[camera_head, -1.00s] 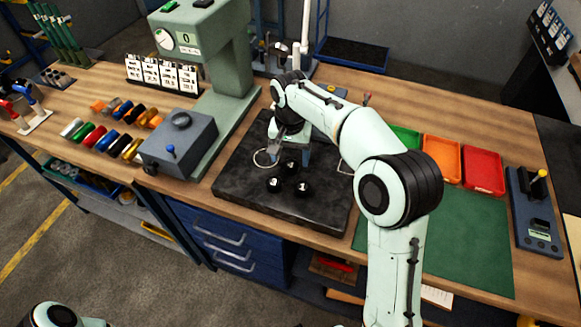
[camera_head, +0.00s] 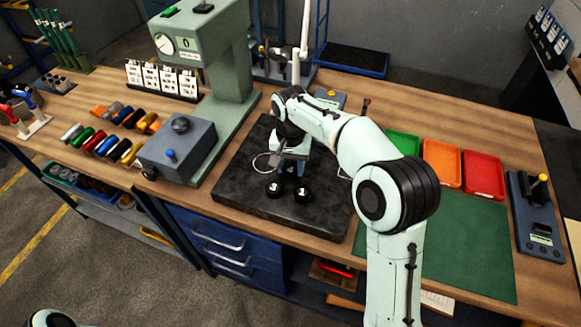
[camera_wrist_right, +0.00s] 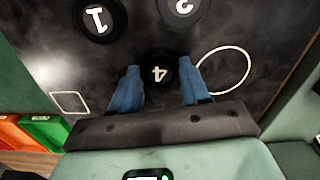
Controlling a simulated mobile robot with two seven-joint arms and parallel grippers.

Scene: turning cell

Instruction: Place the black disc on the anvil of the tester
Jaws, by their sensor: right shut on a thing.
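A black disc with a white numeral like a 4 (camera_wrist_right: 157,72) lies between the blue fingers of my right gripper (camera_wrist_right: 155,88), shut on it. In the head view my right gripper (camera_head: 289,170) is low over the dark stone plate (camera_head: 240,180); I cannot tell whether the disc touches the plate. Two more black discs lie close by: one marked 1 (camera_head: 303,194), the other (camera_head: 273,188) looking like a 2. The green tester (camera_head: 235,65) stands left of the plate. A dark round piece (camera_head: 181,124), apparently its anvil, tops the grey block (camera_head: 185,150). My left gripper is out of view.
A white ring outline (camera_wrist_right: 223,70) is beside the held disc. Green (camera_head: 404,143), orange (camera_head: 442,160) and red (camera_head: 483,172) trays stand right of my arm. Coloured cylinders (camera_head: 115,130) lie left of the tester. The green mat (camera_head: 465,235) is clear.

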